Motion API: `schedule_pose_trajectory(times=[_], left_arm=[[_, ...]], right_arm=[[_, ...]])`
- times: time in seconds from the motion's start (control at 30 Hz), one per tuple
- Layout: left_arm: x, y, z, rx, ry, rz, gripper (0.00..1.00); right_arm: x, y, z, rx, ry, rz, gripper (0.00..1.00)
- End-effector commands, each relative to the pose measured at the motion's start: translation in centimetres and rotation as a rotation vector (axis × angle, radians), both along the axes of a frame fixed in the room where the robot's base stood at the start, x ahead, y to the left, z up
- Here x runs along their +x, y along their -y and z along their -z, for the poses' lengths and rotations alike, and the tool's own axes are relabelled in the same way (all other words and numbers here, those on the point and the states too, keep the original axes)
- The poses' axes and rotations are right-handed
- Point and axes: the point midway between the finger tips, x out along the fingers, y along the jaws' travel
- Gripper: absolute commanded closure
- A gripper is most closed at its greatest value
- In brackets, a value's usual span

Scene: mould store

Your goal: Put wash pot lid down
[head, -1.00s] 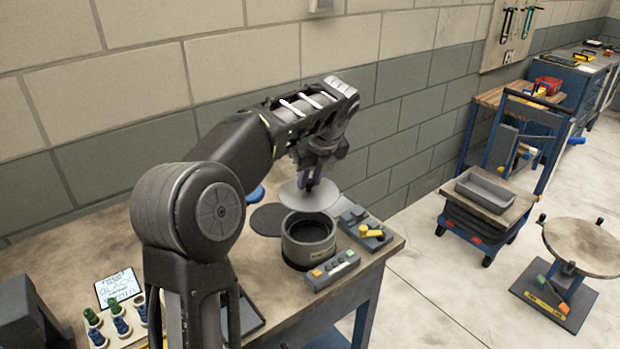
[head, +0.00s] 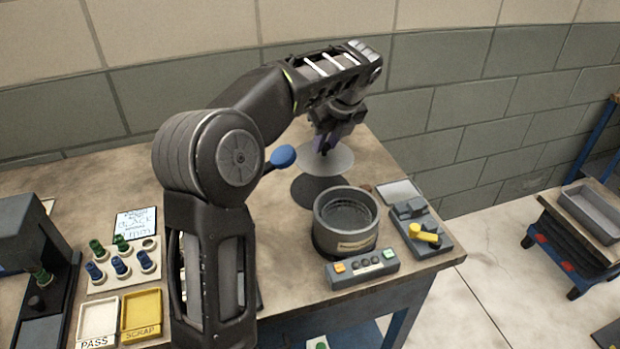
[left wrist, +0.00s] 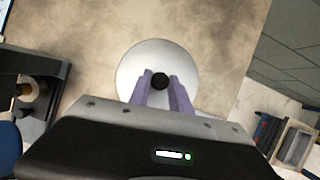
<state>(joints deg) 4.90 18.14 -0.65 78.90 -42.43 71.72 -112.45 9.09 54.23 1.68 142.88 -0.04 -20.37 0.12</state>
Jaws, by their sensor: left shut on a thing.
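The wash pot lid (head: 340,160) is a thin, pale grey disc with a dark knob. My left gripper (head: 323,150) is shut on the knob; in the left wrist view the purple fingers sit either side of it (left wrist: 160,82). The lid is behind the wash pot, overlapping the far part of a dark round mat (head: 317,192) in the head view. I cannot tell how small the gap beneath it is. The wash pot (head: 345,243) is a dark grey cylinder, open at the top. My right gripper is not in view.
A control box with buttons (head: 362,269) stands before the pot, and a unit with a yellow handle (head: 425,235) right of it. A blue round paddle (head: 283,157) is left of the lid. PASS (head: 98,320) and SCRAP (head: 141,314) trays lie front left.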

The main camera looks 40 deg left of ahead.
Motion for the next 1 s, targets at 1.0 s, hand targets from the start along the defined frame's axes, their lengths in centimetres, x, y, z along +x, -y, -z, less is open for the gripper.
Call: schedule_pose_trajectory(times=[1.0], left_arm=[[0.0,0.0,6.1,0.000,0.012,-0.024,1.00]], right_arm=[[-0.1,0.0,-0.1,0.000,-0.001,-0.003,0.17]])
